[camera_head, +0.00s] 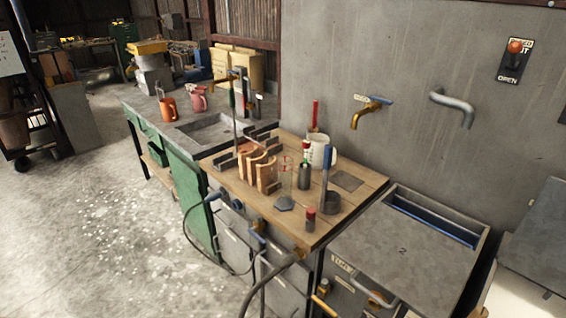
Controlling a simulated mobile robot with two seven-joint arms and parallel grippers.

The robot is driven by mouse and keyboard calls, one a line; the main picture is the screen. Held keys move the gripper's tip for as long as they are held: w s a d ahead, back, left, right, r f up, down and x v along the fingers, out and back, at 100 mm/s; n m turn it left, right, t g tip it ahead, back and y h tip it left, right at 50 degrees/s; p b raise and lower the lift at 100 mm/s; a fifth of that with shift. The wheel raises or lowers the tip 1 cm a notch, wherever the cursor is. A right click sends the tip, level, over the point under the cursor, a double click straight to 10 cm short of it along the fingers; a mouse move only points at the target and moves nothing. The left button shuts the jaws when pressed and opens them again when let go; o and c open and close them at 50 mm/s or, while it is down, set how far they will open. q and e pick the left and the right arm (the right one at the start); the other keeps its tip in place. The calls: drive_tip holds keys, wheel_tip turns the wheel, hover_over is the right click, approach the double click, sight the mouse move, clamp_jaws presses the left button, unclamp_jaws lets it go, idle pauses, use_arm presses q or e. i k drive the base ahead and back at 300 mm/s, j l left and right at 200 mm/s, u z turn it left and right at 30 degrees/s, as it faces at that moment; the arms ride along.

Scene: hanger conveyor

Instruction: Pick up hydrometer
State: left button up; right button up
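No object can be made out with certainty as the hydrometer. A clear, slim glass cylinder (286,176) stands upright on a dark hexagonal base (285,203) on the wooden bench top (340,205). I cannot tell whether a hydrometer is inside it. Beside it stand a dark green bottle with a red-and-white upper part (304,178) and a white mug (321,152). A red-topped stick (315,112) rises behind them. Neither of my grippers is in view.
Curved wooden pieces (266,172), a tall blue-grey rod (325,172) in a dark cup and a small red-capped vial (310,219) share the bench top. A sink (215,128) lies left, a grey numbered cabinet (405,240) right. Open floor (100,240) lies left.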

sight(306, 144)
drive_tip(key=z, duration=1.75)
drive_tip(key=u, duration=1.75)
drive_tip(key=j+z, duration=0.1)
drive_tip(key=z, duration=0.45)
drive_tip(key=i+j+z, duration=0.1)
drive_tip(key=j+z, duration=0.2)
drive_tip(key=i+j+z, duration=0.1)
drive_tip(key=j+z, duration=0.2)
drive_tip(key=j, duration=0.15)
